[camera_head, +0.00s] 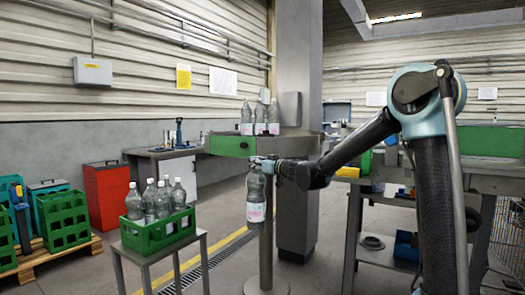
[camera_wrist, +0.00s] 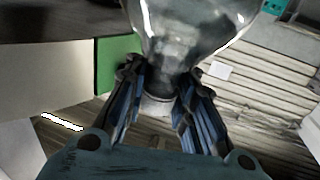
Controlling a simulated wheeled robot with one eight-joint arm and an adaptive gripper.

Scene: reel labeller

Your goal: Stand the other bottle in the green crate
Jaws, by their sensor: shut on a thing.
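My gripper (camera_head: 263,163) is shut on the neck of a clear bottle with a pale label (camera_head: 257,200). The bottle hangs upright in the air, right of the green crate and apart from it. In the wrist view the fingers (camera_wrist: 160,80) lie on both sides of the neck, and the bottle's shoulder (camera_wrist: 190,25) fills the top. The green crate (camera_head: 160,236) sits on a small grey stand at the lower left. Several clear bottles (camera_head: 150,200) stand in it; its free compartments cannot be made out.
A round table with a green edge (camera_head: 232,147) stands behind the held bottle, with several bottles (camera_head: 260,117) on it. A post (camera_head: 266,245) rises below. Other green crates (camera_head: 65,220) and a red bin (camera_head: 107,195) are at left. Floor between stand and post is clear.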

